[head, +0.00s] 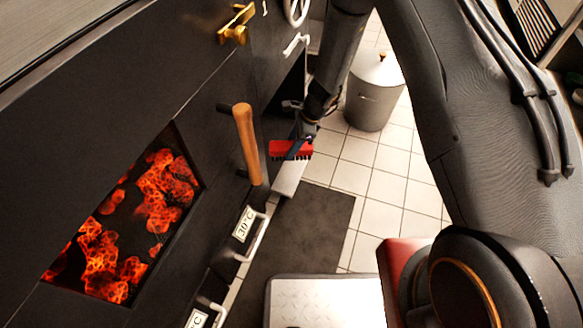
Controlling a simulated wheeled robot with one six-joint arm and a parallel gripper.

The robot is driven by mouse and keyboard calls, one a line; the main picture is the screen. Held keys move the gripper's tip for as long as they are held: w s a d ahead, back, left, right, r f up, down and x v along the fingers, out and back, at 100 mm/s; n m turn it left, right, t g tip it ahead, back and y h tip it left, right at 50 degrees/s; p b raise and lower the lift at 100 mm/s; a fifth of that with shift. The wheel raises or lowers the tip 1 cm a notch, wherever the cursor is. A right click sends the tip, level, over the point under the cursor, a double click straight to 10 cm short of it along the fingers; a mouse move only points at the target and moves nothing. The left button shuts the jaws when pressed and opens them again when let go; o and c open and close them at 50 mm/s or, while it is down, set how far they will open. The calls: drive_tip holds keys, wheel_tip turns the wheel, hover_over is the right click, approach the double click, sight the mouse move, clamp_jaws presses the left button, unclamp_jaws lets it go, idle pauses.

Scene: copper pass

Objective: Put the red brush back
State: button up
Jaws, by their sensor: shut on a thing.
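The red brush (290,149) shows near the middle of the head view, with a red back and dark bristles pointing down. My gripper (301,140) is shut on it, at the end of my arm reaching down from the top. The brush is in front of a dark opening in the black stove. Part of the brush is hidden behind the fingers. I cannot tell whether the brush touches anything below it.
The black stove (110,130) fills the left, with a glowing coal window (130,225) and a wooden handle (246,143). A pale narrow ledge (287,180) lies below the brush. A lidded grey bin (374,92) stands on the tiled floor (372,165). A dark mat (300,235) lies in front.

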wheel_tip(320, 180, down, 9)
drive_tip(key=b, duration=0.3)
drive_tip(key=shift+f, duration=0.2)
drive_tip(key=shift+f+b, duration=0.2)
drive_tip(key=shift+b, duration=0.1)
drive_tip(key=o, duration=0.9)
drive_tip(key=shift+o, duration=0.2)
drive_tip(key=shift+r, duration=0.1)
drive_tip(key=p+v, duration=0.4)
drive_tip(key=v, duration=0.8)
drive_tip(key=shift+r, duration=0.15)
